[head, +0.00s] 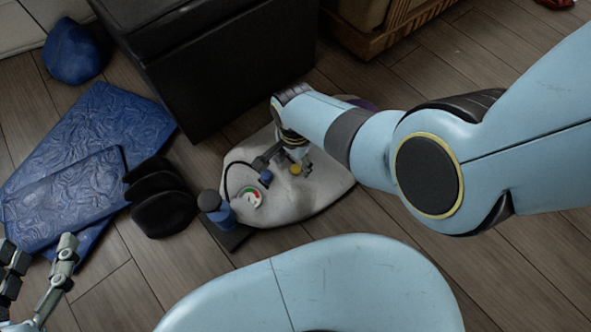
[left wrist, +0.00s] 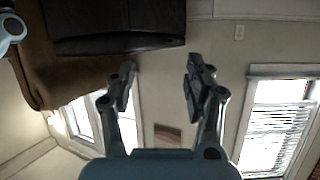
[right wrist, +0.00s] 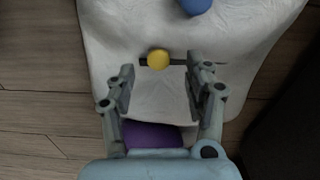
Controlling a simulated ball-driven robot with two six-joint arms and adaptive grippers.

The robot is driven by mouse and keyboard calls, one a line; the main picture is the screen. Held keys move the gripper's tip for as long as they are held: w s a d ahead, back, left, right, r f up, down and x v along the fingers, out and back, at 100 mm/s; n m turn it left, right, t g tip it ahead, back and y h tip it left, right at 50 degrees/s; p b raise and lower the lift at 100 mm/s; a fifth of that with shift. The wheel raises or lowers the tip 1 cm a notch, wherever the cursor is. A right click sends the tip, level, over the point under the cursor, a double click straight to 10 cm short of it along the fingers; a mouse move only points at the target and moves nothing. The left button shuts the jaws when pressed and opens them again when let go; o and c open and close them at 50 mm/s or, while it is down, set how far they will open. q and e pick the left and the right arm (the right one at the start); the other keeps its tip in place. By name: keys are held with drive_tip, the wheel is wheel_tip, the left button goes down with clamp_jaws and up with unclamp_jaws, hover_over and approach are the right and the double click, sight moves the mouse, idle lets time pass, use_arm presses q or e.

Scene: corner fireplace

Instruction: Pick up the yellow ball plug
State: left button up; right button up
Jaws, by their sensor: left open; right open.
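The yellow ball plug (head: 295,170) lies on a pale, cloth-like pad (head: 322,196). In the right wrist view the yellow ball (right wrist: 158,59) sits on a thin dark bar, just beyond my right fingertips and roughly centred between them. My right gripper (right wrist: 160,78) is open and empty, over the pad; in the head view its fingers partly hide the area around the plug. My left gripper (head: 38,252) is open and empty at the lower left, far from the plug. Its wrist view shows only furniture, wall and windows between and beyond the fingers (left wrist: 157,80).
A blue knob (head: 266,177), a round gauge (head: 250,197) and a blue-topped device (head: 216,208) are left of the plug. A black box-shaped seat (head: 225,70) stands behind. Black rounded objects (head: 160,198) and blue cushions (head: 85,150) lie left. A purple item (right wrist: 150,136) is under my right gripper.

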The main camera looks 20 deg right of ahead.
sight(296, 168)
drive_tip(key=shift+s+f+b, duration=0.1)
drive_tip(key=shift+f+b, duration=0.4)
drive_tip(key=shift+f, duration=0.3)
drive_tip(key=shift+f+b, duration=0.65)
drive_tip(key=shift+f, duration=0.1)
use_arm(q)
drive_tip(key=w+d+r+t+h, duration=0.1)
drive_tip(key=w+r+t, duration=0.2)
drive_tip(key=r, duration=0.5)
drive_tip(key=w+r+m+t+h, duration=0.1)
drive_tip(key=w+r+t, duration=0.3)
drive_tip(key=r, duration=0.3)
drive_tip(key=shift+w+d+r+m+t, duration=0.3)
drive_tip(key=shift+w+d+r, duration=0.05)
drive_tip(key=shift+w+r, duration=0.05)
use_arm(e)
drive_tip(key=c, duration=1)
